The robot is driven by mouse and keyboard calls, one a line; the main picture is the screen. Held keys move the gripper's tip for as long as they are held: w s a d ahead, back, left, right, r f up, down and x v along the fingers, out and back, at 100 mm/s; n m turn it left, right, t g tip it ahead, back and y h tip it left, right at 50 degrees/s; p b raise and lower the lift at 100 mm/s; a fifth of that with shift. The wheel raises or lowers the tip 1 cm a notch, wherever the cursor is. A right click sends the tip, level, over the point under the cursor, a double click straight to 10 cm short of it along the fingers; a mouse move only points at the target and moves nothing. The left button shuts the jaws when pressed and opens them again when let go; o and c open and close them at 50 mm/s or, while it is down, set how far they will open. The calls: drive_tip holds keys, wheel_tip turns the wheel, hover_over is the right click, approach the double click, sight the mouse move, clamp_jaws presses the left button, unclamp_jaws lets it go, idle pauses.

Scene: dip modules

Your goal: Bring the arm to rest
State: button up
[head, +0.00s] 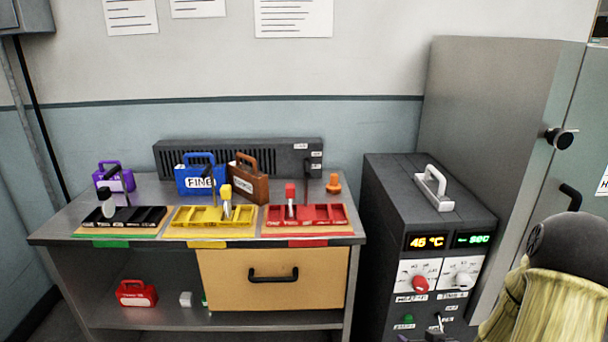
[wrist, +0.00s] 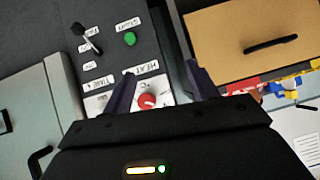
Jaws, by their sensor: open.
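My gripper (wrist: 158,82) shows in the wrist view with its two dark fingers spread apart and nothing between them. It is in front of the dark control cabinet, whose red knob (wrist: 147,101) appears between and below the fingertips. I cannot tell how far the fingers are from the panel. At the lower right of the head view, part of my arm (head: 550,305) appears, with a dark round joint and an olive cover, in front of the grey locker.
The dark cabinet (head: 385,235) has knobs, displays and a white top handle (head: 433,188). Left of it, the metal bench (head: 65,220) carries black (head: 120,218), yellow (head: 210,217) and red (head: 305,215) trays and several cases. A tan drawer (head: 225,290) sits below. The grey locker (head: 490,130) stands right.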

drive_tip(key=s+a+r+g+h, duration=0.1)
drive_tip(key=s+a+r+g, duration=0.7)
drive_tip(key=s+a+r, duration=0.3)
drive_tip(key=w+a+p+v, duration=0.1)
drive_tip(key=w+p+v, duration=0.1)
drive_tip(key=p+v, duration=1.5)
drive_tip(key=shift+a+r+p, duration=0.35)
drive_tip(key=shift+r+p, duration=0.05)
drive_tip(key=shift+p, duration=0.55)
drive_tip(key=shift+c, duration=0.5)
